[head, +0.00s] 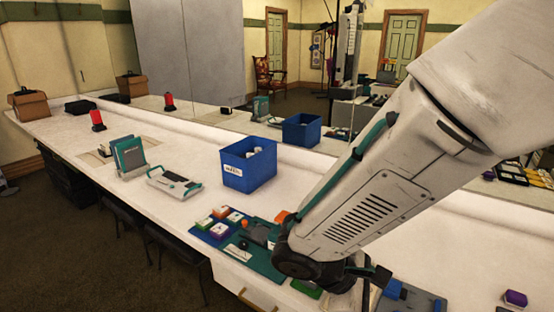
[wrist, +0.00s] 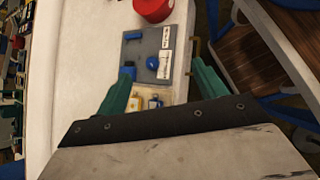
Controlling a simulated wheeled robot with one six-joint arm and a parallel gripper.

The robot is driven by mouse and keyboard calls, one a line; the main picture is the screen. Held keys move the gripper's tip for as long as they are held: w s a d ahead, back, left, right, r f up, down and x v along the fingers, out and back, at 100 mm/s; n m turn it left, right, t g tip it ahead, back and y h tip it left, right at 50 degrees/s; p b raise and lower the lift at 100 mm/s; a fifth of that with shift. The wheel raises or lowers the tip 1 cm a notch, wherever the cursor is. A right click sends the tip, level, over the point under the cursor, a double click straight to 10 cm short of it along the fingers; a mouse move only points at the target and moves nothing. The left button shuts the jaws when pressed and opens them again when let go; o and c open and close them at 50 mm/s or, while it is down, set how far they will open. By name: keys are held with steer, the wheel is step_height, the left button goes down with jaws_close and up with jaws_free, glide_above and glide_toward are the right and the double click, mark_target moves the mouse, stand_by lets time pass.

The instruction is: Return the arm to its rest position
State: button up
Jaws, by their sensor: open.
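My arm (head: 370,195) reaches down from the upper right in the head view and hides part of the table. My gripper (wrist: 160,72) shows in the wrist view as two teal fingers spread apart, with nothing held between them. Past the fingers, a grey tray (wrist: 138,50) with a blue knob (wrist: 152,63) and a white label lies on the white table. In the head view my gripper is low at the right, mostly hidden behind the arm's end.
A blue bin (head: 249,170), a teal-and-white device (head: 174,186) and a teal board (head: 262,262) with small coloured blocks stand on the long white table (head: 110,205). A red round thing (wrist: 153,9) is near the table edge. A purple block (head: 515,298) lies at the right.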

steer(key=s+d+r+m+y, duration=0.4)
steer(key=r+m, duration=0.2)
steer(key=r, duration=0.1)
steer(key=s+d+r+m+t+y, duration=0.1)
steer(key=s+d+r+m+y, duration=0.3)
steer(key=r+m, duration=0.3)
steer(key=shift+s+r+y, duration=0.3)
steer(key=shift+s+y, duration=0.3)
steer(key=shift+d, duration=0.1)
